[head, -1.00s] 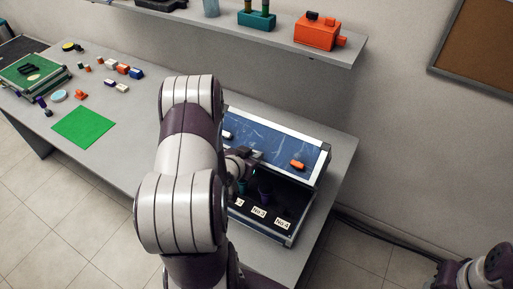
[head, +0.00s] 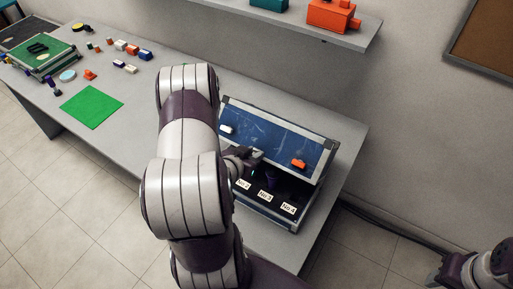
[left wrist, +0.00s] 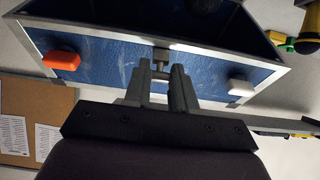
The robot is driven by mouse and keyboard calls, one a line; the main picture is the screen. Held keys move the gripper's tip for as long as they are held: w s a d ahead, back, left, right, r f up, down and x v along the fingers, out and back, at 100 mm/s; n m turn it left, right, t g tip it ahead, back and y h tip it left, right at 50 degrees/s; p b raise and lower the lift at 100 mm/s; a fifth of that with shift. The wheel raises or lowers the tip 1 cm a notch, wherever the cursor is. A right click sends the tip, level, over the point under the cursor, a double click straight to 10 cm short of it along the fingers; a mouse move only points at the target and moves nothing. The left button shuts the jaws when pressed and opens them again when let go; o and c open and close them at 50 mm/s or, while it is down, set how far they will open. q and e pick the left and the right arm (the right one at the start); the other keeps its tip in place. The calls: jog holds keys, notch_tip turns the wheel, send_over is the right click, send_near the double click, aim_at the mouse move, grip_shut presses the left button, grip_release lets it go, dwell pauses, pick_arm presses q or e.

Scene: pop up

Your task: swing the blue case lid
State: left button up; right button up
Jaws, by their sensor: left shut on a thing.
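The blue case lid (head: 275,138) has a silver frame and is partly open, slanting over the case. An orange latch (head: 299,163) and a white latch (head: 226,129) sit on it. The case (head: 293,225) below has a dark inside with numbered labels. My left gripper (head: 250,156) is at the middle of the lid's front edge. In the left wrist view its fingers (left wrist: 161,76) are shut on a small grey tab at the lid's frame; the lid (left wrist: 115,62) shows there with both latches. Part of my right arm shows at the lower right; its fingers cannot be made out.
The case stands near the right end of a grey table (head: 140,95). A green mat (head: 91,106) and several small objects lie to the left. A shelf (head: 300,28) with an orange item (head: 330,15) is above. My left arm hides the case's left side.

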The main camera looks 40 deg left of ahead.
pick_arm(q)
jog(key=shift+s+d+f+b, duration=0.15)
jog(key=shift+s+f+b, duration=0.25)
jog(key=shift+s+f, duration=0.65)
jog(key=shift+r, duration=0.1)
jog(key=s+f+b, duration=0.4)
jog(key=f, duration=0.2)
jog(key=shift+s+d+b, duration=0.3)
jog(key=shift+s+b, duration=0.05)
jog(key=shift+s, duration=0.05)
notch_tip(320, 180, down, 7)
jog(key=s+b, duration=0.2)
jog(key=b, duration=0.3)
jog(key=shift+s+d+f+b, duration=0.15)
jog(key=shift+s+b, duration=0.2)
jog(key=shift+b, duration=0.05)
jog(key=shift+f, duration=0.1)
